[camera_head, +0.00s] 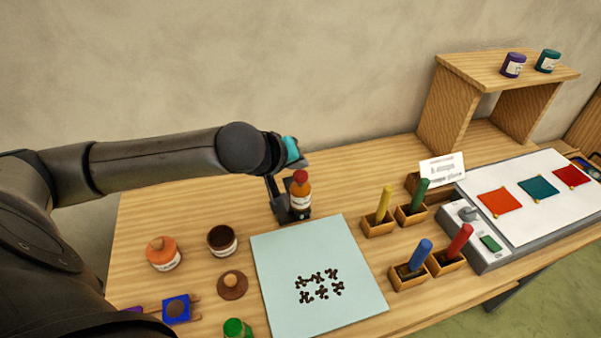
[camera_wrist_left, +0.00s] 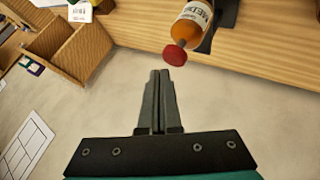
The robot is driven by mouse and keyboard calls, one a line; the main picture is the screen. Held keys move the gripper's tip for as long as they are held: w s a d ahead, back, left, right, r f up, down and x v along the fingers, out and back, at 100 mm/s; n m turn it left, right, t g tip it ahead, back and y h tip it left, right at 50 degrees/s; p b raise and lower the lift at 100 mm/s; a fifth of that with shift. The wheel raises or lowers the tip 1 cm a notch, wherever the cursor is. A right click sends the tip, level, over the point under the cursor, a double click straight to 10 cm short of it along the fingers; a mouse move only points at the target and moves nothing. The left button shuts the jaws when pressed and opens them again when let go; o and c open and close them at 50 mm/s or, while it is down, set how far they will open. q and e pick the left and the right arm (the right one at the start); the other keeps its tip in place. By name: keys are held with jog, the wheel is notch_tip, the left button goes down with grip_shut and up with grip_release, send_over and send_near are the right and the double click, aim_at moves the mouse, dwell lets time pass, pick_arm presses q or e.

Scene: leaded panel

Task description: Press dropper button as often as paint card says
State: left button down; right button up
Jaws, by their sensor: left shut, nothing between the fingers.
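The dropper is an orange bottle (camera_head: 300,196) with a white label and a round red button (camera_head: 300,177) on top. It stands upright against a dark holder (camera_head: 277,198) behind the pale blue mat. The bottle (camera_wrist_left: 190,28) and its red button (camera_wrist_left: 175,55) also show in the left wrist view. My left gripper (camera_wrist_left: 159,72) is shut and empty, its tips close to the button with a small gap in the picture. In the head view it is just above the button, its fingers hardly distinguishable. A white paint card (camera_head: 442,169) stands at right; its small print is too blurred to read surely. My right gripper is out of view.
The pale mat (camera_head: 285,270) bears dark bits. Several wooden boxes with coloured sticks stand right of it. Jars and lids (camera_head: 164,253) stand left. A grey panel (camera_head: 482,250) with coloured squares and a wooden shelf (camera_head: 450,110) are at right.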

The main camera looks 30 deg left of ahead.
aim_at(301, 175)
pick_arm(q)
jog(key=shift+f, duration=0.15)
jog(key=shift+f, duration=0.3)
jog(key=shift+f+b, duration=0.55)
jog(key=shift+f, duration=0.5)
dwell(0.8)
jog(key=shift+r, duration=0.1)
jog(key=shift+r+p, duration=1.4)
jog(key=shift+p, duration=0.2)
notch_tip(301, 175, up, 5)
jog(key=p, duration=0.6)
